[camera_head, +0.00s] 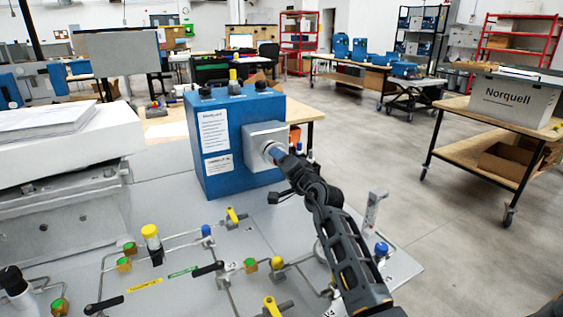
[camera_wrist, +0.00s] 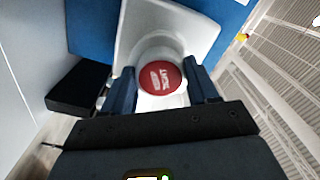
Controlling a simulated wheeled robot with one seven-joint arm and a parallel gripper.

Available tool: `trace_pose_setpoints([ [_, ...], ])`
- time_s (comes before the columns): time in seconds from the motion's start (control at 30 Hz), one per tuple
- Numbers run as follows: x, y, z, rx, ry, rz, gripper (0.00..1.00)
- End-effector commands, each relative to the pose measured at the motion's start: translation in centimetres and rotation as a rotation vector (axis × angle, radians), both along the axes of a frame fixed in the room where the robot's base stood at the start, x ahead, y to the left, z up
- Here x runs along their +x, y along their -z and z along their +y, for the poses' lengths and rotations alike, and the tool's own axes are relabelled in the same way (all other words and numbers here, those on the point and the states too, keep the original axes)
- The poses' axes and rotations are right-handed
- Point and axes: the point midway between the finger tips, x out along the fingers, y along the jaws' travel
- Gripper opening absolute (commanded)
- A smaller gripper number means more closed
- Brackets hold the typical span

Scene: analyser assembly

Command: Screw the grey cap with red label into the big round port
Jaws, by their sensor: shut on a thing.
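The blue analyser box (camera_head: 222,128) stands on the grey bench, with a square light-grey block (camera_head: 265,137) on its right side. My gripper (camera_head: 272,151) reaches up to the front of this block. In the wrist view my gripper (camera_wrist: 162,88) has one finger on each side of the cap with the red label (camera_wrist: 160,78) and is shut on it. The cap sits at the light-grey block (camera_wrist: 150,25), which surrounds it in the wrist view. The big round port is hidden behind the cap, so I cannot tell how deep the cap sits.
Pipes with yellow, green and blue valves (camera_head: 152,240) cover the bench in front. A white unit with papers (camera_head: 45,122) stands at the left. A black part (camera_wrist: 80,88) lies close to the gripper's left finger. Open floor lies to the right.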

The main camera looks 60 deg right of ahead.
Motion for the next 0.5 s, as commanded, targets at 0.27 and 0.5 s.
trace_pose_setpoints([
  [0.27,0.06,-0.12,-0.04,-0.001,0.001,-0.002,0.25],
  [0.5,0.38,-0.18,-0.26,-0.002,0.0,-0.003,0.25],
])
